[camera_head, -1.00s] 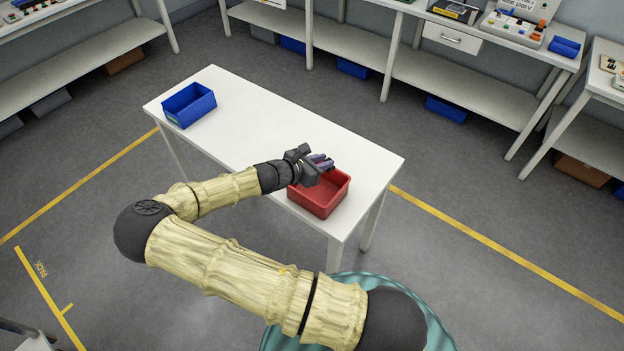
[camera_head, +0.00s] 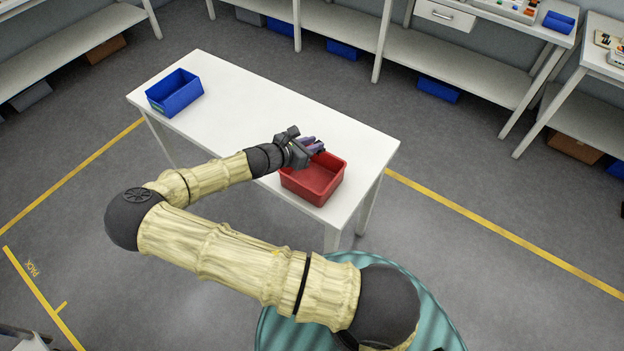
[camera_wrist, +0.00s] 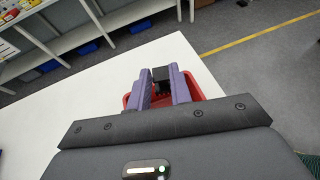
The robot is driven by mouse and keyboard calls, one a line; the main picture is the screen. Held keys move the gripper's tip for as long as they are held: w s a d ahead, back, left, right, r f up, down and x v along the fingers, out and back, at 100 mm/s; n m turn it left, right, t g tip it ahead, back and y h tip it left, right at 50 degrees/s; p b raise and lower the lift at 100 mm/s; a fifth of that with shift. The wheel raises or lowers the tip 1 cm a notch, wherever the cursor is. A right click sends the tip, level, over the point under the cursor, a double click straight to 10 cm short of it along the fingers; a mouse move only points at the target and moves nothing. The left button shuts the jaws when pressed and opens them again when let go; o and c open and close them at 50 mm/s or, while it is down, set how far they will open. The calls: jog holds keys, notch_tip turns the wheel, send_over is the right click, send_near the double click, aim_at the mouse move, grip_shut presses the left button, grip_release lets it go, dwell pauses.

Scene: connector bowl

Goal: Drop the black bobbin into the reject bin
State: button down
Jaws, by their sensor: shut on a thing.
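My gripper (camera_head: 311,145) is over the back-left part of the red bin (camera_head: 325,184) on the white table. In the wrist view my gripper (camera_wrist: 161,82) has its two purple fingers shut on a small black bobbin (camera_wrist: 161,75), held between the tips. The red bin also shows in the wrist view (camera_wrist: 198,84), partly hidden behind the fingers. In the head view the bobbin is only a dark bit at the fingertips. The visible part of the bin's inside looks empty.
A blue bin (camera_head: 174,93) stands at the far left end of the white table (camera_head: 240,105). The table between the bins is clear. Shelves (camera_head: 340,40) with blue and brown boxes line the back. Yellow lines mark the grey floor.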

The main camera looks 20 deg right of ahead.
notch_tip(320, 180, down, 4)
jog(key=shift+w+r+b, duration=0.1)
jog(key=shift+b, duration=1.15)
jog(key=c, duration=1.2)
grip_release()
jog(key=shift+a, duration=0.1)
jog(key=b+v, duration=0.3)
jog(key=v, duration=1.4)
jog(key=shift+a+r, duration=0.1)
